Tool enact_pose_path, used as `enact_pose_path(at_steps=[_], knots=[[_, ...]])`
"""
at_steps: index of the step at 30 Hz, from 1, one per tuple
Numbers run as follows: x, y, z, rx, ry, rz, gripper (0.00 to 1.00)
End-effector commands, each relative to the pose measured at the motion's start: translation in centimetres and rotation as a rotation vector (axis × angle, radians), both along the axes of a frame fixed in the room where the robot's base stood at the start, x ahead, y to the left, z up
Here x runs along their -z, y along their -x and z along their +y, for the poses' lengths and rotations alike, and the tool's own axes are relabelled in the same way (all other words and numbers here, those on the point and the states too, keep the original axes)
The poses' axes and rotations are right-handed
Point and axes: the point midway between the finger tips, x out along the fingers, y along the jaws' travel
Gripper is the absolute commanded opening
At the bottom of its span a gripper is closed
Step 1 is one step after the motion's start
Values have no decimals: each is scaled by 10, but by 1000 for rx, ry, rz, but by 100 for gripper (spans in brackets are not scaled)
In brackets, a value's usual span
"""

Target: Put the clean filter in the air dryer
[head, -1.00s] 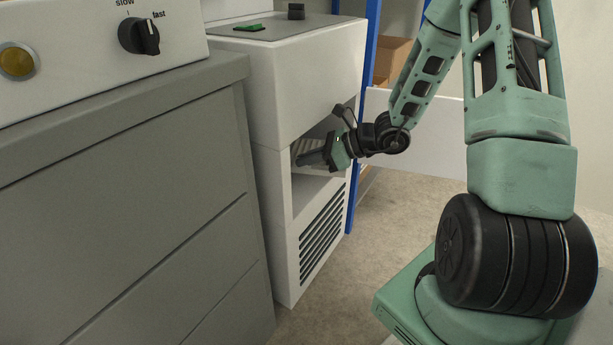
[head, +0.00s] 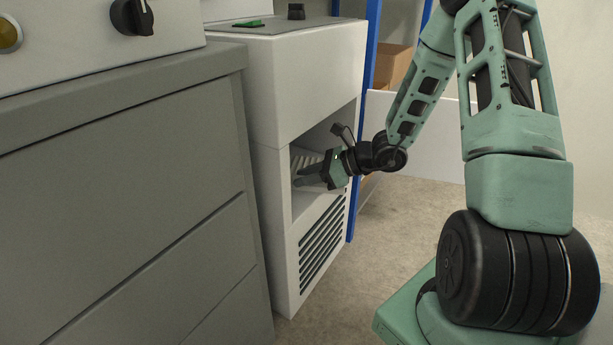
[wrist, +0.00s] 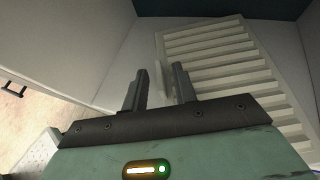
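The air dryer (head: 295,100) is a white cabinet with an open compartment in its front, above a black-slotted grille. The filter (head: 303,160), a pale ribbed panel, is inside this compartment, partly hidden by my gripper. In the wrist view the ribbed filter (wrist: 225,70) fills the right side and lies tilted. My gripper (head: 302,180) reaches into the compartment. In the wrist view my gripper (wrist: 160,88) has its two fingers apart. A thin pale upright piece shows between or just beyond the fingertips; I cannot tell whether they touch it.
A grey drawer cabinet (head: 120,190) with a knobbed panel stands left of the dryer. A blue post (head: 366,110) and a shelf with a cardboard box (head: 393,68) stand behind. The compartment walls are close around my gripper. The floor (head: 400,215) to the right is open.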

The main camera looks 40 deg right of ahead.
Motion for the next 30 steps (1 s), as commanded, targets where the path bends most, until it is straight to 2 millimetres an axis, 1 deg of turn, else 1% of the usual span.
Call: enact_pose_path(at_steps=[4, 7, 15, 19, 24, 30], knots=[[-5, 1, -1, 1, 0, 0, 28], [-12, 9, -10, 4, 0, 0, 28], [-39, 46, -43, 5, -1, 1, 28], [-48, 62, -58, 5, -1, 1, 28], [-54, 76, -70, 2, 1, 1, 28], [-55, 80, -73, 0, -1, -1, 28]])
